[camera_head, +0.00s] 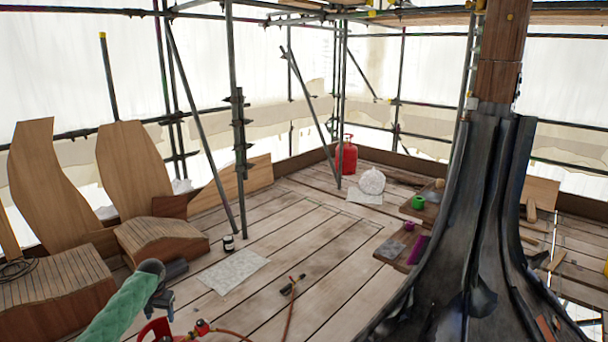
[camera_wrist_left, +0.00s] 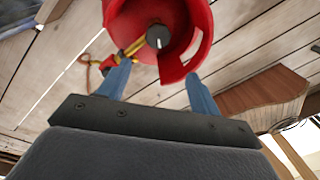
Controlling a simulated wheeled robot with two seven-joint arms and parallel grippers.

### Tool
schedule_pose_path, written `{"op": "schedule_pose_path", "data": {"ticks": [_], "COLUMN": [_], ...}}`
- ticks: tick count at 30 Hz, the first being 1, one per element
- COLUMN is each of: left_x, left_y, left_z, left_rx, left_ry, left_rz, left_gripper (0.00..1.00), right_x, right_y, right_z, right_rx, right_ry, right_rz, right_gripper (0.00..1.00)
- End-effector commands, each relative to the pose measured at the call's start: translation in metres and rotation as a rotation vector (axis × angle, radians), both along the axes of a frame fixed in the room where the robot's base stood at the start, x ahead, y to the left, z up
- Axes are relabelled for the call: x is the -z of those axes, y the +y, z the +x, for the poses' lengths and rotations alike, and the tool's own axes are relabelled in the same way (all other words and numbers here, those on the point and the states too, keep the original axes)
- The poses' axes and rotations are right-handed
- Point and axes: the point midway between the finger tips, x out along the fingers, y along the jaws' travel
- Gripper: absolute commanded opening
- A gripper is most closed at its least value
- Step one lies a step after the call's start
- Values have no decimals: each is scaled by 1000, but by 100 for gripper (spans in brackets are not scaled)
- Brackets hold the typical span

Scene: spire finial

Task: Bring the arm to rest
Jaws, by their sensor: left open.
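My left arm in a green sleeve comes in from the lower left of the head view. Its left gripper (camera_head: 163,303) points down over a red gas bottle (camera_head: 157,328), partly cut off at the bottom edge. In the left wrist view the two blue fingers (camera_wrist_left: 157,74) are spread apart with nothing gripped between them. Beyond them is the red bottle's collar (camera_wrist_left: 197,40) with a dark valve knob (camera_wrist_left: 158,37) inside it. I cannot tell whether a finger touches the collar. My right gripper is not in view.
A hose (camera_head: 290,315) and a torch (camera_head: 292,285) lie on the planks. A pale sheet (camera_head: 233,270) and a small dark jar (camera_head: 228,243) are nearby. Curved wooden forms (camera_head: 160,240) stand left, a dark spire (camera_head: 470,230) right. Scaffold poles (camera_head: 238,150) rise behind. Middle planks are mostly clear.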

Motion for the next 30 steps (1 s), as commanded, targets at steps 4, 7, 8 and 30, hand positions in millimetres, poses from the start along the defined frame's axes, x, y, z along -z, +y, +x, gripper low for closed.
{"op": "schedule_pose_path", "data": {"ticks": [4,7,8,30], "left_x": [-43,-77,-88,-172], "left_y": [-19,-40,-48,-290], "left_z": [13,21,23,-166], "left_rx": [65,116,132,384], "left_ry": [-73,-135,-157,-537], "left_rz": [55,89,99,103], "left_gripper": [64,64,64,64], "right_x": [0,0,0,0], "right_y": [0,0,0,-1], "right_z": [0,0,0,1], "right_rx": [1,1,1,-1], "right_ry": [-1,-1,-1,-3], "right_rz": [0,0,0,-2], "right_gripper": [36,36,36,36]}}
